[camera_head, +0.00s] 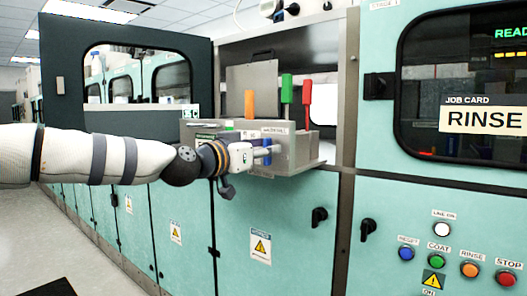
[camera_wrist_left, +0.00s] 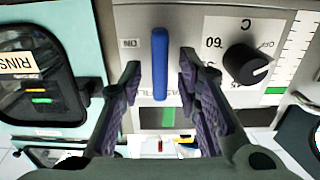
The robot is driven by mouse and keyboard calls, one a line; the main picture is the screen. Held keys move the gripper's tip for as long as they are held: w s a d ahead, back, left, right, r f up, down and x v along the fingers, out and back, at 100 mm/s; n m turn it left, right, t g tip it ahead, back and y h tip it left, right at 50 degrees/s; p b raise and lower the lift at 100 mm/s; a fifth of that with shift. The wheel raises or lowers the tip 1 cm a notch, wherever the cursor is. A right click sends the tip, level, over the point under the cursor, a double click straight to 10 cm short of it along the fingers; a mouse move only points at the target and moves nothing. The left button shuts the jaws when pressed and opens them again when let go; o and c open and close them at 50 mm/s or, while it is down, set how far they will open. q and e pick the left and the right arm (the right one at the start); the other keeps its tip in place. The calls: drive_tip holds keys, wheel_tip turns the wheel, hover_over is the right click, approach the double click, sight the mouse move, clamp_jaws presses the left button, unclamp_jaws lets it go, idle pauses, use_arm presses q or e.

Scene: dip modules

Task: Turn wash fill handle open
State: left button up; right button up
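A blue handle (camera_wrist_left: 159,62) stands out from a light panel in the left wrist view, in line with the panel's long edge there. In the head view, a blue bit of it (camera_head: 267,158) shows beside my fingers, below a small label that seems to read wash fill (camera_head: 275,131). My left gripper (camera_head: 263,153) is at the front of the grey unit. In the left wrist view its fingers (camera_wrist_left: 162,75) are open, one on each side of the blue handle, with visible gaps. My right gripper is not in view.
Orange (camera_head: 249,103), green (camera_head: 287,88) and red (camera_head: 307,92) upright handles stand on the grey tank unit (camera_head: 300,160). A black knob (camera_wrist_left: 246,65) sits beside the blue handle. A dark open door (camera_head: 62,85) stands behind my left arm. Buttons, including a green one (camera_head: 437,261), are at right.

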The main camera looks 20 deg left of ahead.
use_arm(q)
clamp_jaws()
drive_tip(key=shift+n, duration=0.4)
drive_tip(key=shift+w+a+f+n, duration=0.1)
drive_tip(key=shift+f+n, duration=0.05)
drive_tip(key=shift+n, duration=2.65)
drive_tip(key=shift+s+a+f+n, duration=0.1)
drive_tip(key=shift+f+n, duration=0.05)
drive_tip(key=shift+n, duration=2.65)
drive_tip(key=shift+w+a+f+n, duration=0.1)
drive_tip(key=shift+f+n, duration=0.05)
drive_tip(key=shift+n, duration=2.95)
drive_tip(key=shift+o, duration=1)
unclamp_jaws()
drive_tip(key=shift+r, duration=0.1)
